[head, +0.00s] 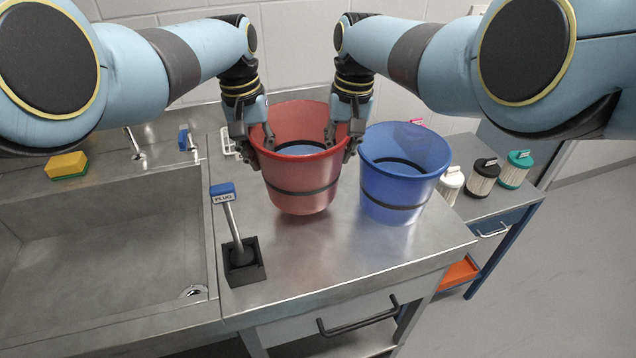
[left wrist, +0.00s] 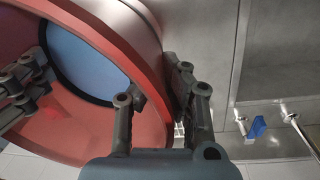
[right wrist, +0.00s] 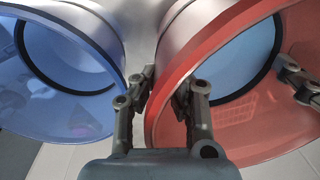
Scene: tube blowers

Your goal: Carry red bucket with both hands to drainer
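The red bucket (head: 302,185) is upright at the middle of the steel counter, with a dark band around it. I cannot tell whether its bottom touches the counter. My left gripper (head: 258,145) is shut on its left rim, one finger inside and one outside, as the left wrist view (left wrist: 158,92) shows. My right gripper (head: 342,145) is shut on its right rim the same way, as in the right wrist view (right wrist: 160,92). I cannot clearly identify a drainer; a white rack (head: 229,143) shows partly behind the bucket, and the sink basin (head: 110,240) lies left.
A blue bucket (head: 400,180) stands close on the right. A blue-topped plug handle (head: 222,190) rises from a black block (head: 243,262) at front left. A sponge (head: 66,165) lies behind the sink. Several capped filters stand at the right.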

